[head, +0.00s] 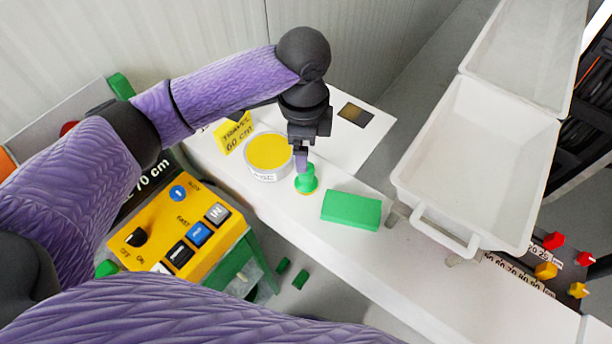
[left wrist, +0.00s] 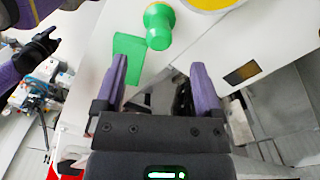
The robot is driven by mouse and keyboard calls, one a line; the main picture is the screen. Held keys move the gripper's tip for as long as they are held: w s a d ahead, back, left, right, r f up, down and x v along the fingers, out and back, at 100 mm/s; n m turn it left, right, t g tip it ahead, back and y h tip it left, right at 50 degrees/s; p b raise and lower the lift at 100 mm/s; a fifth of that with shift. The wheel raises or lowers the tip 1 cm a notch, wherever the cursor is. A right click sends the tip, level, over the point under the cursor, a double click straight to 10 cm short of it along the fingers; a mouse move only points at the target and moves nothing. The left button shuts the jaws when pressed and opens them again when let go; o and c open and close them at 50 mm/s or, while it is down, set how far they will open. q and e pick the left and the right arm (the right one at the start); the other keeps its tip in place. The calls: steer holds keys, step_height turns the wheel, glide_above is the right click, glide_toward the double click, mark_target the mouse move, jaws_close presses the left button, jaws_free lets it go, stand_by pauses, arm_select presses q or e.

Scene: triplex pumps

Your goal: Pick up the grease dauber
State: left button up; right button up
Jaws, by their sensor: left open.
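The grease dauber (head: 306,184), a green knobbed piece with a round foot, stands on the white bench top beside the yellow-topped tin. My left gripper (head: 303,163) points down at it, and its purple fingers hide part of its top. In the left wrist view the dauber (left wrist: 159,27) lies beyond the spread fingertips (left wrist: 158,66), not between them. The left jaws are open and empty.
The white tin with a yellow top (head: 269,152) stands close left of the dauber, with a yellow sign (head: 233,132) behind. A green block (head: 351,210) lies close right. A white tray (head: 470,160) stands farther right. A yellow control box (head: 180,235) is at the lower left.

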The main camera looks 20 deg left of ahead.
mark_target(306, 177)
arm_select(q)
step_height(306, 177, down, 7)
steer(key=shift+d+f+b, duration=0.1)
steer(key=shift+f+b, duration=0.1)
steer(key=shift+b, duration=0.25)
steer(key=shift+r, duration=0.1)
jaws_close()
